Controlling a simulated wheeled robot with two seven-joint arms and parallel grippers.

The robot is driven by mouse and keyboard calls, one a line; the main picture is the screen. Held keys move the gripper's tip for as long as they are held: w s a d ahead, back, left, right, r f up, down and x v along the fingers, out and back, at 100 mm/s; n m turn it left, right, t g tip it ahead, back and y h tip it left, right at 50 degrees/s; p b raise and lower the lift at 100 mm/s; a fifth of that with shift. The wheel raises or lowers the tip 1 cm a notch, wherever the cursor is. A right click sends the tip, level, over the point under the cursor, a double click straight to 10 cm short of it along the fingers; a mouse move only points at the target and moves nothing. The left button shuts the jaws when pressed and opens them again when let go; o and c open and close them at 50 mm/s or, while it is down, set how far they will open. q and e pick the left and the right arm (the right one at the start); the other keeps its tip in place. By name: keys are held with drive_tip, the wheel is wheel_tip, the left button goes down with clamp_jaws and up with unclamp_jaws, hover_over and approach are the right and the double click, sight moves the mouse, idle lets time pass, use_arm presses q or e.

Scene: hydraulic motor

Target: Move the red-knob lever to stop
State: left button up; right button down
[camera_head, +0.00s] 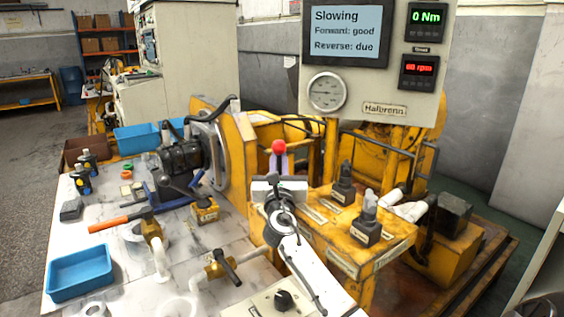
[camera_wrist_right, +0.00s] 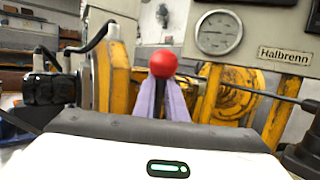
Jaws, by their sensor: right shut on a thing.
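The red knob (camera_head: 278,146) tops a lever on the yellow control stand (camera_head: 340,248). In the right wrist view the red knob (camera_wrist_right: 163,64) stands just above the purple-grey fingers. My right gripper (camera_head: 279,170) is shut on the lever just below the knob; its fingers also show in the right wrist view (camera_wrist_right: 162,98). The lever's shaft and base are hidden behind the gripper. The display screen (camera_head: 346,32) reads "Slowing", "Forward: good", "Reverse: due". My left gripper is not in view.
The readouts (camera_head: 419,72) show 0 Nm and a red rpm figure. An orange-handled valve (camera_head: 122,219) and blue bin (camera_head: 80,273) are on the left bench.

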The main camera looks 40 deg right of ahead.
drive_tip(key=c, duration=1.8)
unclamp_jaws()
drive_tip(key=shift+r, duration=0.5)
drive_tip(key=shift+f, duration=0.2)
drive_tip(key=shift+s+a+f, duration=0.1)
drive_tip(key=shift+s+a, duration=0.1)
drive_tip(key=v, duration=0.9)
drive_tip(key=shift+s+a, duration=0.25)
drive_tip(key=shift+s, duration=0.05)
